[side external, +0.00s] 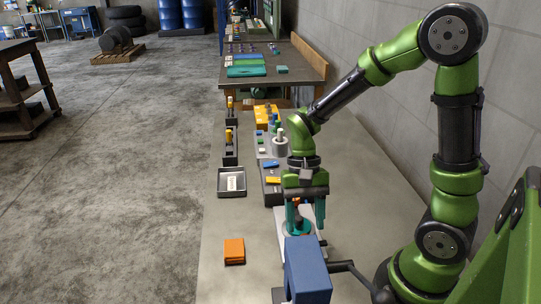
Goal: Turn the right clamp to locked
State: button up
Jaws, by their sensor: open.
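My gripper (305,222) points down with its teal fingers apart, over a white plate (312,241) on the grey bench. A teal round part (298,228) sits low between and behind the fingers, partly hidden by them. A small orange-red bit shows between the fingers just under the palm; I cannot tell what it belongs to. No clamp can be made out with certainty, and I cannot tell the right clamp or its locked or unlocked position. I cannot tell whether the fingers touch anything.
A blue block (308,270) stands in front of the plate. An orange box (234,250) lies on the bench at left, with a grey tray (232,182) behind it. A dark fixture with a yellow piece (273,180) lies behind my gripper. The bench's front left is clear.

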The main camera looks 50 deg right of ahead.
jog(key=shift+x, duration=1.65)
jog(key=c, duration=1.1)
jog(key=shift+o, duration=0.2)
